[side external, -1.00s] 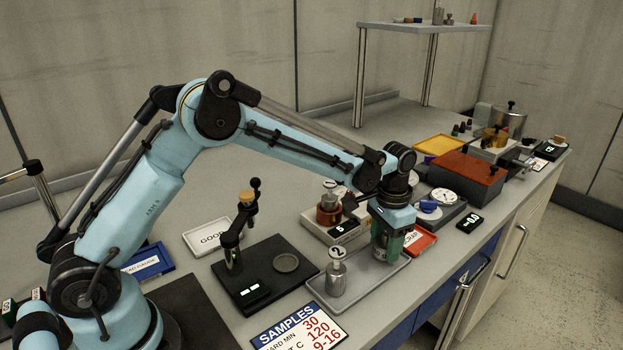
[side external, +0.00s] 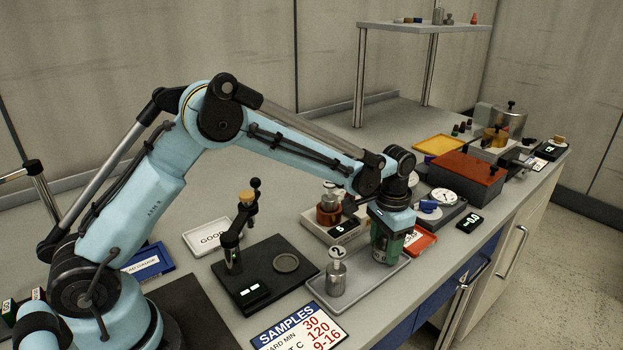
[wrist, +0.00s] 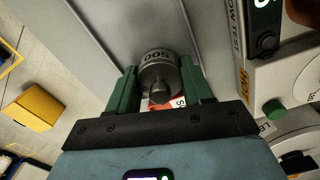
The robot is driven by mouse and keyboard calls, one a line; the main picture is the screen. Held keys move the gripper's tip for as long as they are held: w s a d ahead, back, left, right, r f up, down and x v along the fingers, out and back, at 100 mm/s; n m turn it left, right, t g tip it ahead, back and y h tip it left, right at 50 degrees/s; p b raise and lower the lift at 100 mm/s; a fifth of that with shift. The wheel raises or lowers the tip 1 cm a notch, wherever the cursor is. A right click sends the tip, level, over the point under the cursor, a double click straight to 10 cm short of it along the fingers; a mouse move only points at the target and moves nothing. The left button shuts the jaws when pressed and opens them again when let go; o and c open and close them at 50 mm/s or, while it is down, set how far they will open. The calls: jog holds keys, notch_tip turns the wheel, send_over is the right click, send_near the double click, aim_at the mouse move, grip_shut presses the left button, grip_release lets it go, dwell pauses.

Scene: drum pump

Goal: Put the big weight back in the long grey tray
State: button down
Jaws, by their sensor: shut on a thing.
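The long grey tray (side external: 398,279) lies near the front of the bench. My gripper (side external: 384,253) is over its right part, pointing down, with the green fingers close to the tray floor. In the wrist view the fingers (wrist: 170,90) are shut on the big weight (wrist: 159,62), a grey metal cylinder with a knob, marked 500. In the side view the fingers mostly hide this weight. I cannot tell whether its base touches the tray.
A red-orange tray (side external: 424,243) is close behind my gripper. A device with a copper pot (side external: 328,214) stands behind the grey tray, and a black stand base (side external: 262,277) is to the left. The SAMPLES card (side external: 300,328) lies in front.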

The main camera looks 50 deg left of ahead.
aim_at(386, 237)
dwell(0.4)
jog(key=shift+c, duration=1.9)
grip_release()
jog(key=shift+o, duration=0.2)
jog(key=shift+r, duration=0.25)
jog(key=o, duration=0.3)
jog(key=shift+r, duration=0.25)
jog(key=shift+o, duration=0.2)
jog(key=shift+r, duration=3.5)
